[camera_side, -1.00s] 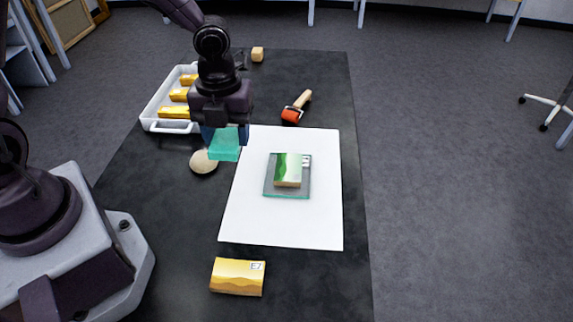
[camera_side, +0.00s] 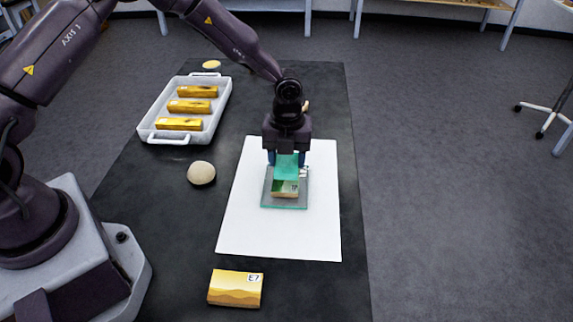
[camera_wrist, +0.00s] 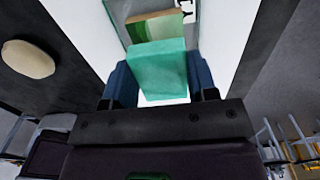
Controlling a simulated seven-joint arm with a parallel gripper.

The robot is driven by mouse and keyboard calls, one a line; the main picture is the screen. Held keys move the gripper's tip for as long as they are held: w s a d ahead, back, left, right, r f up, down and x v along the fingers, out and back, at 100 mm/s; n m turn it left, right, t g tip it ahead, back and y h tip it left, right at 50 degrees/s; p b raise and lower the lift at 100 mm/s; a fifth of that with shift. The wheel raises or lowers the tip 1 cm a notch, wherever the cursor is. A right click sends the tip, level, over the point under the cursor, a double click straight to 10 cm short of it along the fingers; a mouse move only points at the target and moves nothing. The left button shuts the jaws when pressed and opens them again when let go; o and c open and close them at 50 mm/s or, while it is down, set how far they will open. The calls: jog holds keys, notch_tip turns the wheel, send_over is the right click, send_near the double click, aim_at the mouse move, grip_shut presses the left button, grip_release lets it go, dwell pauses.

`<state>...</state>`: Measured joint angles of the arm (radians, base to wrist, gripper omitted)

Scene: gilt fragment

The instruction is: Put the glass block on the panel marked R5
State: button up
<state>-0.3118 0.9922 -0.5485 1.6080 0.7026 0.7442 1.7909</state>
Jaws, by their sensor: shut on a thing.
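The teal glass block (camera_side: 286,165) is held between the blue fingers of my gripper (camera_side: 287,156). The block also shows in the wrist view (camera_wrist: 157,70), between both fingers (camera_wrist: 161,82). A green and tan panel (camera_side: 285,189) lies on a grey, glassy-edged plate (camera_side: 270,202) on the white sheet. The block is over the far part of this panel and hides some of it; I cannot tell whether they touch. The panel's label is partly hidden and not readable. A second panel (camera_side: 235,291), yellow with hills, is marked E7 and lies at the front.
A white tray (camera_side: 160,133) with several gold bars stands at the back left. A pale round stone (camera_side: 201,173) lies left of the white sheet (camera_side: 280,238). The sheet's front part is clear. A small yellow item (camera_side: 211,65) is at the back.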

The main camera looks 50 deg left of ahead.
aim_at(286, 160)
jog(key=shift+f, duration=1.3)
jog(key=shift+s+f, duration=0.1)
jog(key=o, duration=1)
notch_tip(286, 160, up, 12)
jog(key=shift+r, duration=0.25)
